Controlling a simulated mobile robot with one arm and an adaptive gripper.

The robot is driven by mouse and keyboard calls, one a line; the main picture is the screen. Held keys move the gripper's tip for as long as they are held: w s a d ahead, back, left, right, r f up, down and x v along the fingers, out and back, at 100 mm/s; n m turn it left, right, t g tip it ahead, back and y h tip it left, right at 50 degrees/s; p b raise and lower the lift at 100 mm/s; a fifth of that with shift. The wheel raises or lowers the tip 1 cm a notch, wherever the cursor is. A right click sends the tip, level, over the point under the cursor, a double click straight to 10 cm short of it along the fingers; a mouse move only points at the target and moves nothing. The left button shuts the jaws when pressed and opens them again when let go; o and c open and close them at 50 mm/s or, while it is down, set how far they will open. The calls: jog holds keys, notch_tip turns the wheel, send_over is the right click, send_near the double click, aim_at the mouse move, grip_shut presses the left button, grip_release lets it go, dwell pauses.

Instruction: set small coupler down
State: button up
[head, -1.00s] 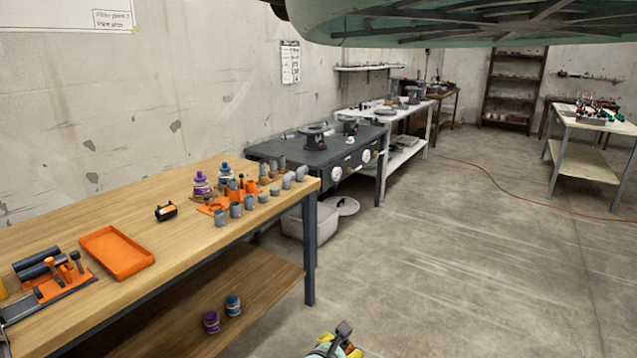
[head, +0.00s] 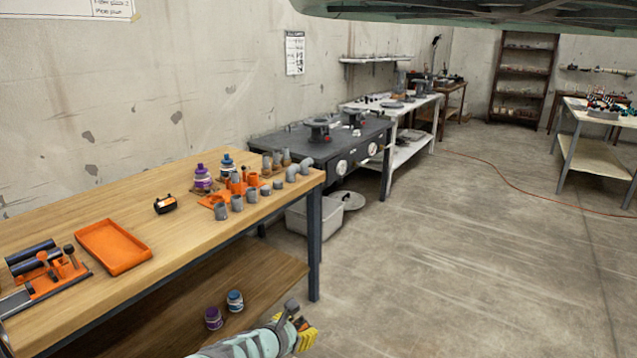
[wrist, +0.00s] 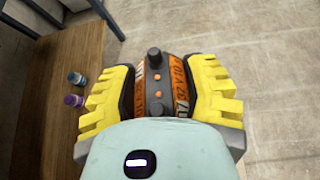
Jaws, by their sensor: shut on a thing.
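My gripper (wrist: 160,90) is shut on the small coupler (wrist: 156,82), a short dark piece with orange lettered labels and two black posts. In the wrist view it sits between the yellow fingers, which hide its ends. In the head view my gripper (head: 298,326) is at the bottom, off the bench's front edge, over the floor side. Another black coupler-like piece with an orange label (head: 165,204) lies on the wooden bench (head: 165,250). An empty orange tray (head: 113,246) lies to its left.
Grey pipe fittings (head: 237,203), an orange rack and purple and blue bottles (head: 203,177) crowd the bench's right end. An orange clamp fixture (head: 50,275) is at the left. Two jars (head: 214,318) stand on the lower shelf.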

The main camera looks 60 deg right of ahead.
jog(key=w+a+r+n+t+y+p, duration=0.1)
jog(key=w+r+n+t+p, duration=0.15)
jog(key=w+r, duration=0.55)
jog(key=w+a+r+n+t+y+p, duration=0.1)
jog(key=w+a+r+n+t+p, duration=0.2)
jog(key=w+r, duration=0.5)
jog(key=w+a+r+n+t+y+p, duration=0.25)
jog(key=w+a+r+n+y, duration=0.2)
jog(key=w+a+r, duration=0.35)
jog(key=w+a+r+n+t+y+p, duration=0.1)
jog(key=w+a+r+n+t+y, duration=0.35)
jog(key=r, duration=0.55)
jog(key=a+r+n+g+y+p, duration=0.1)
jog(key=a+r+n+y+p, duration=0.2)
jog(key=a, duration=0.4)
jog(key=a+r+n+g+y+p, duration=0.1)
jog(key=a+r+n, duration=0.3)
jog(key=a+r, duration=0.25)
jog(key=s+a+r+n+g+y+p, duration=0.1)
jog(key=s+a+n+g+y+p, duration=0.2)
jog(key=a, duration=0.4)
jog(key=s+a+r+n+g+y+p, duration=0.1)
jog(key=s+a+n+g+y+p, duration=0.2)
jog(key=s+a, duration=0.35)
notch_tip(320, 180, up, 32)
jog(key=t+p, duration=0.1)
jog(key=p, duration=3.5)
jog(key=shift+w+a+f+t, duration=0.15)
jog(key=shift+w+a+t, duration=0.1)
jog(key=shift+w+t, duration=0.15)
